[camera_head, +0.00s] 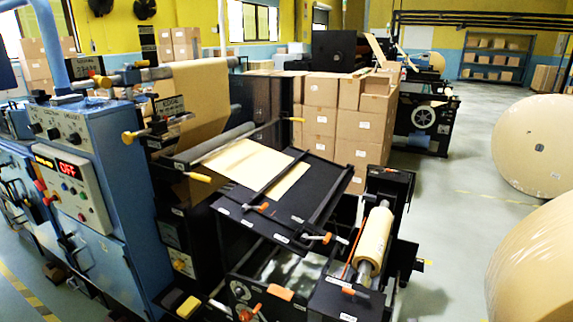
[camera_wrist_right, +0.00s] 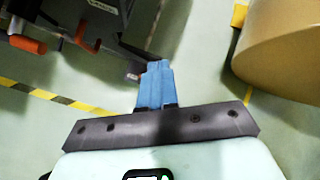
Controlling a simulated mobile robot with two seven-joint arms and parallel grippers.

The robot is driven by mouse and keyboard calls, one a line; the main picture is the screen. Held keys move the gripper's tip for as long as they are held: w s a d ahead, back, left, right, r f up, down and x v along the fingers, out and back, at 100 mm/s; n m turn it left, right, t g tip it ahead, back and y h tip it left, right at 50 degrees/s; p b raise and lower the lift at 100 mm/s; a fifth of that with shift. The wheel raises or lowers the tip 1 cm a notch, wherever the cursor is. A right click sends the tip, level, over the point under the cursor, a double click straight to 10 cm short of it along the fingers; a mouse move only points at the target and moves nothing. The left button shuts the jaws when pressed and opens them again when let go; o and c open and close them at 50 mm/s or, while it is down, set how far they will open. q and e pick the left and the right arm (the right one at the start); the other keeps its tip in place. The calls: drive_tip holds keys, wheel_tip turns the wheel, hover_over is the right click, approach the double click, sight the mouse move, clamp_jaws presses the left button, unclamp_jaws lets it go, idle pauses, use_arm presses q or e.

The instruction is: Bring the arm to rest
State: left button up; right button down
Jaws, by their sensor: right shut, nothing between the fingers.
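My right gripper (camera_wrist_right: 156,84) shows in the right wrist view. Its blue fingers are together and hold nothing. They are above the green-grey floor, between a black machine part at the upper left and a large kraft roll (camera_wrist_right: 290,45) at the upper right, apparently touching neither. Neither of my arms shows in the head view, and my left gripper is in no view.
The black and blue kraft machine (camera_head: 270,200) fills the left and middle of the head view. A small roll (camera_head: 375,240) sits on its right end. Large rolls (camera_head: 540,145) stand at the right. Stacked cartons (camera_head: 330,120) are behind. Floor (camera_head: 455,210) between is clear.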

drive_tip(key=s+a+f+n+g+y, duration=0.2)
drive_tip(key=s+a+f+n, duration=0.2)
drive_tip(key=a+f+n, duration=0.4)
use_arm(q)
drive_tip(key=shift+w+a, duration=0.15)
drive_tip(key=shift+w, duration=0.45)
use_arm(e)
drive_tip(key=s+a+f+n+g+y, duration=0.2)
drive_tip(key=s+a+f+n, duration=0.3)
drive_tip(key=s+a+n, duration=0.3)
drive_tip(key=s+a+f+n+g+y, duration=0.2)
drive_tip(key=s+a+f+n, duration=0.3)
drive_tip(key=s+n, duration=1)
drive_tip(key=s+a+g, duration=0.1)
drive_tip(key=a, duration=0.2)
drive_tip(key=shift+f+y, duration=0.2)
drive_tip(key=shift+y, duration=0.1)
